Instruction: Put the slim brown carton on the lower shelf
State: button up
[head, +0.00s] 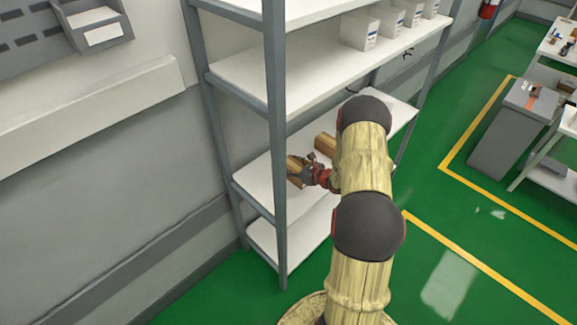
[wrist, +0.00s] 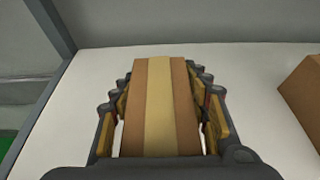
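A slim brown carton (head: 295,166) with a paler stripe along it is at the left end of a middle shelf (head: 258,178) of the rack. In the wrist view the carton (wrist: 160,112) lies lengthwise between the fingers of my gripper (wrist: 163,100). Thin white gaps show between the carton and the finger pads on both sides. Near the fingertips the gaps are too small to tell whether they touch. In the head view my gripper (head: 310,172) is low over this shelf. Another shelf (head: 305,232) is below it, with no item visible on it.
A second brown carton (head: 326,144) stands on the same shelf to the right; it also shows in the wrist view (wrist: 304,88). A grey rack post (head: 275,110) rises close to my gripper. White boxes (head: 358,32) line a higher shelf.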

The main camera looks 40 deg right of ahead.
jog(key=o, duration=0.4)
jog(key=shift+c, duration=0.2)
jog(key=shift+r, duration=0.15)
jog(key=shift+r, duration=0.15)
jog(key=p+v, duration=0.3)
jog(key=v, duration=0.7)
jog(key=shift+s+r, duration=0.1)
jog(key=shift+s, duration=0.2)
jog(key=shift+s+r+p, duration=0.15)
jog(key=shift+s+p, duration=0.2)
jog(key=shift+s, duration=0.25)
